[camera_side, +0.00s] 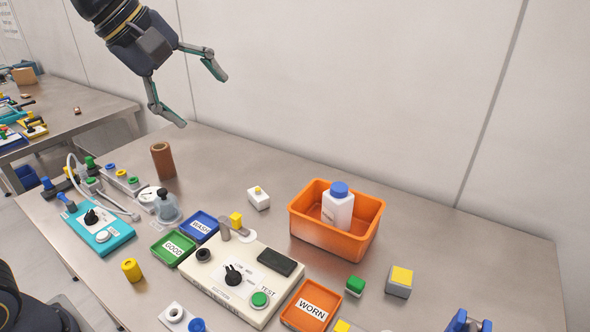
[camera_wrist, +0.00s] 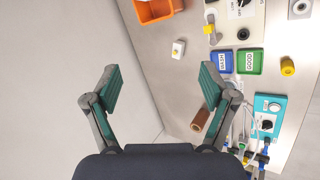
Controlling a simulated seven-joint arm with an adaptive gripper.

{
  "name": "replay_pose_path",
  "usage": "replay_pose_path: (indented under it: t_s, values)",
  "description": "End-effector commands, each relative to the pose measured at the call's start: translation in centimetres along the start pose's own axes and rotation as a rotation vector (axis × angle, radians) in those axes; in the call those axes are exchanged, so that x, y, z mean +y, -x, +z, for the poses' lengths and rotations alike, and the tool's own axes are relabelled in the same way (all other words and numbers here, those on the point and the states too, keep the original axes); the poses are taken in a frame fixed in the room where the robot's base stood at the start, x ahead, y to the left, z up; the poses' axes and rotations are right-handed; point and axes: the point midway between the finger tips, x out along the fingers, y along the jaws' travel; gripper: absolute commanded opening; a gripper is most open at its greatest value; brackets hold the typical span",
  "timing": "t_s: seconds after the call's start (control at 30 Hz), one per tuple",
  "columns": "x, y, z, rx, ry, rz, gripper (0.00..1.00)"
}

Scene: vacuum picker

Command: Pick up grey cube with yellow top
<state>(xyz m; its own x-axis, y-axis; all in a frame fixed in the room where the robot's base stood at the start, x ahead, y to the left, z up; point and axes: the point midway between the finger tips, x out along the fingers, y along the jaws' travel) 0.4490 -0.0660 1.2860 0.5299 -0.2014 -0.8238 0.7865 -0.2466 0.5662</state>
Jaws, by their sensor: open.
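The grey cube with a yellow top (camera_side: 399,281) sits on the metal table to the right of the orange bin in the side view. It does not show in the wrist view. My gripper (camera_side: 203,100) is open and empty, high above the table's back left part, far to the left of the cube. In the wrist view its two fingers (camera_wrist: 160,90) are spread wide with nothing between them.
An orange bin (camera_side: 312,232) holding a white bottle (camera_side: 338,206) stands left of the cube. A test box (camera_side: 225,283), trays and a brown cylinder (camera_side: 162,160) lie further left. The table's right end is mostly clear.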

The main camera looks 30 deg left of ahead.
Motion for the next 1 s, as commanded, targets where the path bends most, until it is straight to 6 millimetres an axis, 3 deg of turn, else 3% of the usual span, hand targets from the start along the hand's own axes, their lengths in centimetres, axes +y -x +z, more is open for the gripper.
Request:
replay_pose_path:
  t_s: [0.03, 0.1, 0.2, 0.33, 0.47, 0.6, 0.73, 0.87, 1.0]
  values:
    - [2.7, -1.8, 0.8, -0.038, 0.104, -0.017, 0.83]
    - [6.0, -4.5, 2.2, -0.086, 0.253, -0.045, 0.83]
    - [9.6, -9.3, 4.8, -0.145, 0.432, -0.107, 0.83]
    - [12.1, -16.9, 8.9, -0.196, 0.588, -0.211, 0.83]
    - [11.5, -24.4, 13.1, -0.219, 0.626, -0.319, 0.83]
    - [8.7, -30.4, 16.2, -0.217, 0.594, -0.414, 0.83]
    - [6.0, -33.1, 17.6, -0.203, 0.574, -0.478, 0.83]
    - [5.0, -34.5, 18.6, -0.203, 0.564, -0.487, 0.83]
    - [3.8, -37.3, 19.5, -0.202, 0.565, -0.488, 0.83]
